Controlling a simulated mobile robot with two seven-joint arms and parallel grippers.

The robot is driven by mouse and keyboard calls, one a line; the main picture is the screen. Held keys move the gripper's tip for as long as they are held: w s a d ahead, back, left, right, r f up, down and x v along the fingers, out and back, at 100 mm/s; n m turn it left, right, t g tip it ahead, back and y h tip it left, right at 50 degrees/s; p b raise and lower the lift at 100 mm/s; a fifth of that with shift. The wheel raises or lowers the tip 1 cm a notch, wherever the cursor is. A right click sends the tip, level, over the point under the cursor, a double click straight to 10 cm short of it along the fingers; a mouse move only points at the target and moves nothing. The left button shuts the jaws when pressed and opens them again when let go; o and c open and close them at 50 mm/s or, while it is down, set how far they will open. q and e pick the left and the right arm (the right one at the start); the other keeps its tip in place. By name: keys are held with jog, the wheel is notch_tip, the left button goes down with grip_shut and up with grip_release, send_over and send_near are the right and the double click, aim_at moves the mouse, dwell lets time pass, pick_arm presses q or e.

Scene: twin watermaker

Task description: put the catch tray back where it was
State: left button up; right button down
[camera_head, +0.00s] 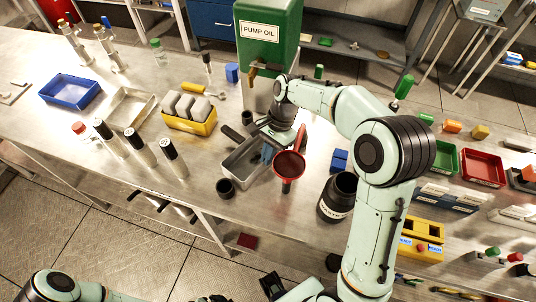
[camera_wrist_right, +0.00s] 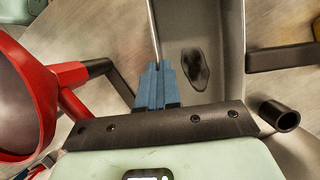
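The catch tray (camera_head: 240,172) is a long open metal pan on the bench, in front of the green pump oil tank (camera_head: 268,35). In the wrist view its inside (camera_wrist_right: 225,65) shows a dark oily patch. My right gripper (camera_head: 268,152) is at the tray's right side. Its blue fingers (camera_wrist_right: 157,85) are close together with the tray's thin wall between them. I cannot tell whether the tray rests on the bench or is slightly raised. Part of my left arm shows at the bottom left; its gripper is out of view.
A dark jar (camera_head: 338,196) is further right. A yellow holder with grey blocks (camera_head: 190,125) and several white bottles are to the left.

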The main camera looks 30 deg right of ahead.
jog(key=shift+f, duration=0.1)
jog(key=c, duration=1.4)
grip_release()
jog(key=shift+o, duration=0.2)
pick_arm(q)
jog(key=r, duration=0.1)
jog(key=w+r+p, duration=0.1)
jog(key=r+p, duration=0.1)
jog(key=shift+w, duration=0.25)
pick_arm(e)
jog(key=v, duration=1.2)
